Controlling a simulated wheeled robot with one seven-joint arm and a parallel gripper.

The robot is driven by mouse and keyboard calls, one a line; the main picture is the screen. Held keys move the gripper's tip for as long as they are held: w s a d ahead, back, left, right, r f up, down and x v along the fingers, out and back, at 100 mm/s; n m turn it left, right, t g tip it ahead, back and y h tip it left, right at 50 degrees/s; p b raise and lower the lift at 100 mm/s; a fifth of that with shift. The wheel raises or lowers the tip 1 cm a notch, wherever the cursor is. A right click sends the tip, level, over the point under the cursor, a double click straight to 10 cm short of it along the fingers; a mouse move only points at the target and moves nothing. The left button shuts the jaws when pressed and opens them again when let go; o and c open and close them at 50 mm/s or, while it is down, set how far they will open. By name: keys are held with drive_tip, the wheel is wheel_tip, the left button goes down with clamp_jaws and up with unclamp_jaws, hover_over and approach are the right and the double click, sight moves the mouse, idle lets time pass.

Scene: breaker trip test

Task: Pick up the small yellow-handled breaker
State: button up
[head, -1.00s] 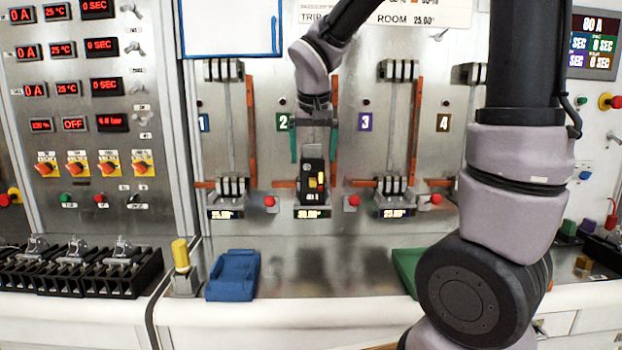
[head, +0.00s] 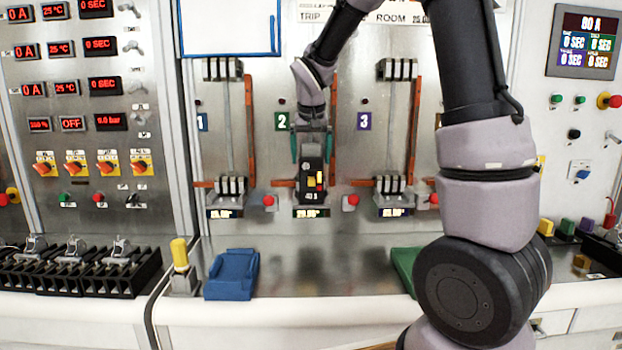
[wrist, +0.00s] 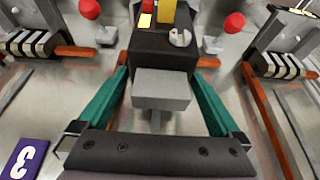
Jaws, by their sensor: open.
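The small black breaker (head: 311,182) with a yellow handle stands at station 2 of the upright metal panel. In the wrist view the breaker (wrist: 163,48) is at the top centre, and its yellow handle (wrist: 167,11) is partly cut off by the top edge. My gripper (head: 311,150) is just above the breaker in the head view. In the wrist view my open gripper (wrist: 160,75) has its green fingers on either side of the breaker, with a grey block (wrist: 161,90) between them. I cannot tell whether the fingers touch the breaker.
Orange bars (head: 333,130) and red knobs (head: 349,199) flank the stations. A blue tray (head: 232,274) and a yellow-topped post (head: 180,255) stand on the ledge at left. A green tray (head: 404,268) is partly behind my arm. The ledge's middle is clear.

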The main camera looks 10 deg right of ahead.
clamp_jaws()
drive_tip(key=shift+r, duration=0.15)
